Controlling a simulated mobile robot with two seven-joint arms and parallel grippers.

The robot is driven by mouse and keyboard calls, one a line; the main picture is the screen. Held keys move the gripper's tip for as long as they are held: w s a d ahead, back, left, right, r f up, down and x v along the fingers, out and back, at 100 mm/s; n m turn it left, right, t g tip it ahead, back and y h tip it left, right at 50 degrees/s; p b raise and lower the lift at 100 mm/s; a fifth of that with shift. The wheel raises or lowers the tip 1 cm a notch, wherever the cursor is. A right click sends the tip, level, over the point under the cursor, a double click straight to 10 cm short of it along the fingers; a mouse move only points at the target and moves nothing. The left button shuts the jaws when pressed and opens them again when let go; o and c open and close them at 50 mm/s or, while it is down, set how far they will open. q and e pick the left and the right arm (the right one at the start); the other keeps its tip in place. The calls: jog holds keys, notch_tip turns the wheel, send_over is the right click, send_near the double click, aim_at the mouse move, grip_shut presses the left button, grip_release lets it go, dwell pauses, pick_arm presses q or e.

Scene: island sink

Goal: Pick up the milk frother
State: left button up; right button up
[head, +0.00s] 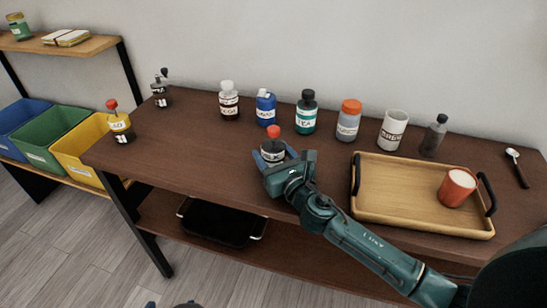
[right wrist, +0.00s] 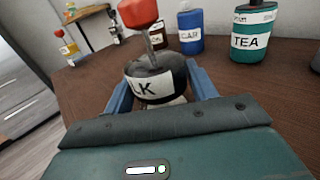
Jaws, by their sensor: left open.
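The milk frother (head: 273,149) appears to be the dark, round-bodied item with a red knob, standing on the brown table near its front edge. In the right wrist view the frother (right wrist: 150,80) shows a metal stem and a white label ending in "LK". My right gripper (head: 272,158) is at its front side, low over the table. In the right wrist view, my right gripper's blue fingers (right wrist: 160,92) are spread on either side of the body, with a gap on the right. My left gripper (head: 168,304) shows only its open fingertips at the bottom edge.
Several labelled bottles stand behind, including a blue one (head: 265,107) and a green one (head: 306,112). A wooden tray (head: 390,200) with a red cup (head: 456,187) lies to the right. Another red-topped item (head: 119,123) stands at the left corner. The table between them is clear.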

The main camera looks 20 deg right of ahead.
jog(key=c, duration=0.6)
jog(key=shift+r, duration=0.1)
